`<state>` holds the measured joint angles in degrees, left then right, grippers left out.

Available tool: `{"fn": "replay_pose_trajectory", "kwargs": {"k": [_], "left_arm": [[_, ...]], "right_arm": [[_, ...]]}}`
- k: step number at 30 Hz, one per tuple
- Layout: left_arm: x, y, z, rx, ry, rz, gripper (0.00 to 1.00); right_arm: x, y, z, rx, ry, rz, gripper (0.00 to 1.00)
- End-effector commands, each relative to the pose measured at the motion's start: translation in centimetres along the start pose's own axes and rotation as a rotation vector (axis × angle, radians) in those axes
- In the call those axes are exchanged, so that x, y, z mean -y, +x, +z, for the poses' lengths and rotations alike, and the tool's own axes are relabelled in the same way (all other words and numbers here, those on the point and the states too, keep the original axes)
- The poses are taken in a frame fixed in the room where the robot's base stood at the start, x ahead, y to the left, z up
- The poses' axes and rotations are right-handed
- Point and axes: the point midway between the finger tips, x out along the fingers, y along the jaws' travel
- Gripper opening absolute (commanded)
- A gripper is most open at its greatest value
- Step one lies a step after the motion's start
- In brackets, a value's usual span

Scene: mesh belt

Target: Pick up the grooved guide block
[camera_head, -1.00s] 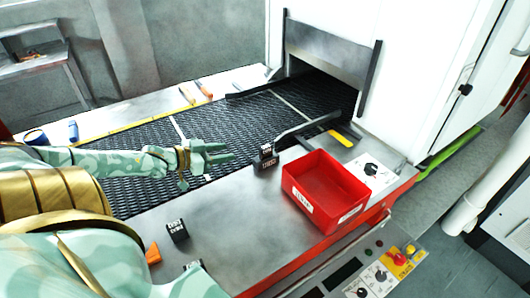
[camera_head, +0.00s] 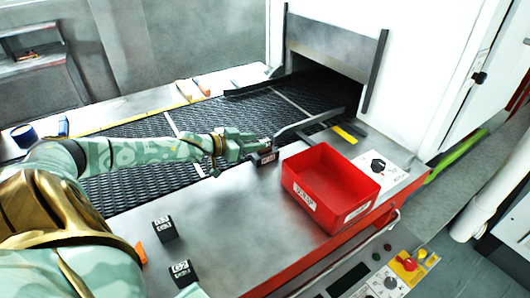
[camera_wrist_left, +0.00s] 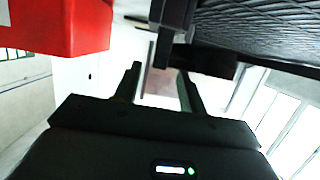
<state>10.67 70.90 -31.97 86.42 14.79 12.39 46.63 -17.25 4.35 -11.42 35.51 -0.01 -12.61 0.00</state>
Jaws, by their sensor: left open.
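A small dark block with a white label (camera_head: 265,158) stands on the metal deck at the belt's near edge, by the end of the dark guide rail. I take it for the grooved guide block; its groove is not clear in the head view. My left gripper (camera_head: 252,148) is open, with its fingertips close to the block's left side. In the left wrist view, the two dark fingers (camera_wrist_left: 160,85) are apart, and a dark block-like shape (camera_wrist_left: 172,14) shows beyond them. I cannot tell whether they touch it. My right gripper is not in view.
A red bin (camera_head: 296,190) stands just right of the block. Two similar labelled dark blocks (camera_head: 165,229) (camera_head: 182,273) and an orange piece (camera_head: 141,252) sit on the near deck. The black mesh belt (camera_head: 135,182) runs behind, into the white machine. The deck's middle is clear.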

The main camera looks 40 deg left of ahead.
Motion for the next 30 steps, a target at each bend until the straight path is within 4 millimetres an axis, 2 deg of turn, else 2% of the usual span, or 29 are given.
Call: {"fn": "replay_pose_trajectory", "kwargs": {"k": [3, 9, 19, 23, 24, 30], "left_arm": [[-0.1, 1.7, 0.2, -0.004, 0.000, 0.000, 0.41], [-0.2, 4.0, 0.2, -0.003, 0.000, 0.000, 0.41], [-0.2, 4.5, 0.2, 0.000, -0.001, 0.001, 0.41], [-0.2, 4.5, 0.2, 0.000, -0.001, 0.001, 0.05], [-0.2, 4.5, 0.2, 0.000, -0.001, 0.001, 0.00], [-0.2, 4.4, 0.1, -0.001, -0.001, 0.001, 0.00]], "right_arm": [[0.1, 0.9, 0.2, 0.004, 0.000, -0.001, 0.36], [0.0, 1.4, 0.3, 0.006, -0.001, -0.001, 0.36], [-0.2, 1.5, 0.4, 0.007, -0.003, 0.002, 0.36], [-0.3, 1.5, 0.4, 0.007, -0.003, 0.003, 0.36], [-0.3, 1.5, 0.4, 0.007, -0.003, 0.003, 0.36], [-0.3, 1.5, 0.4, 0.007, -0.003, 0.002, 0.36]]}}
